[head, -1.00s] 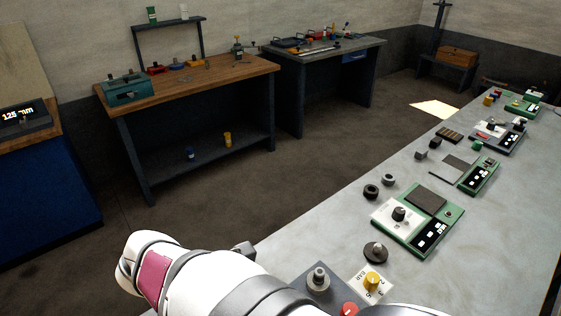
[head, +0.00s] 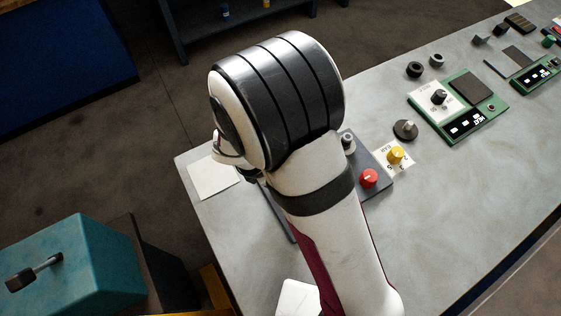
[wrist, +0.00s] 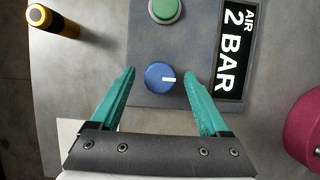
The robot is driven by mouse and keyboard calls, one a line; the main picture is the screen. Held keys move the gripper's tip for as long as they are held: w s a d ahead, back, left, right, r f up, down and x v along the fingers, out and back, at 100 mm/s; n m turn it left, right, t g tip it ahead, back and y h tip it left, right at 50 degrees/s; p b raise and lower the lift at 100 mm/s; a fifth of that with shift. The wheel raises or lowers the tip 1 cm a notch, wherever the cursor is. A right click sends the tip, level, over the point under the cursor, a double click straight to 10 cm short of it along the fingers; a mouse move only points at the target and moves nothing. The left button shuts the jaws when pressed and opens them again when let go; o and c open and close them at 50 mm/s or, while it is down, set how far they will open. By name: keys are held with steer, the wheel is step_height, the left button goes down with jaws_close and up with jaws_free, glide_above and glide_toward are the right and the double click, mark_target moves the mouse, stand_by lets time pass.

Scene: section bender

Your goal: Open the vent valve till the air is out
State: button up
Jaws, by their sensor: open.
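In the wrist view a round blue knob (wrist: 160,77) sits on a grey panel (wrist: 195,50); its white mark points right. No label on it shows, so I cannot tell for sure that it is the vent valve. My gripper (wrist: 161,73) is open, its two teal fingers on either side of the blue knob with a gap on both sides; I cannot tell their height over it. A black display (wrist: 232,48) beside it reads "AIR 2 BAR". In the head view my arm hides the gripper and the blue knob.
A green button (wrist: 165,8) lies just beyond the blue knob. A yellow-and-black cylinder (wrist: 52,20) and a crimson round part (wrist: 306,130) flank the panel. The head view shows a red knob (head: 369,178), a yellow knob (head: 395,154) and a green device (head: 458,105) to the right.

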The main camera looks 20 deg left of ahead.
jaws_close()
stand_by(0.3)
steer(key=shift+m, duration=0.3)
steer(key=m, duration=0.2)
steer(key=m+g, duration=0.1)
steer(key=m, duration=0.1)
steer(key=shift+w+g+h, duration=0.1)
steer(key=shift+g+h, duration=0.2)
steer(key=shift+h, duration=0.1)
steer(key=m, duration=0.2)
steer(key=m+g, duration=0.1)
steer(key=m, duration=0.1)
steer(key=shift+w+a+g, duration=0.1)
steer(key=shift+w+g, duration=0.05)
steer(key=shift+g, duration=0.15)
steer(key=m+g, duration=0.1)
steer(key=m, duration=0.3)
steer(key=shift+w+m+g, duration=0.1)
steer(key=shift+m+g, duration=0.3)
steer(key=shift+m+g+y, duration=0.3)
steer(key=shift+m+g, duration=0.3)
steer(key=shift+m, duration=1.2)
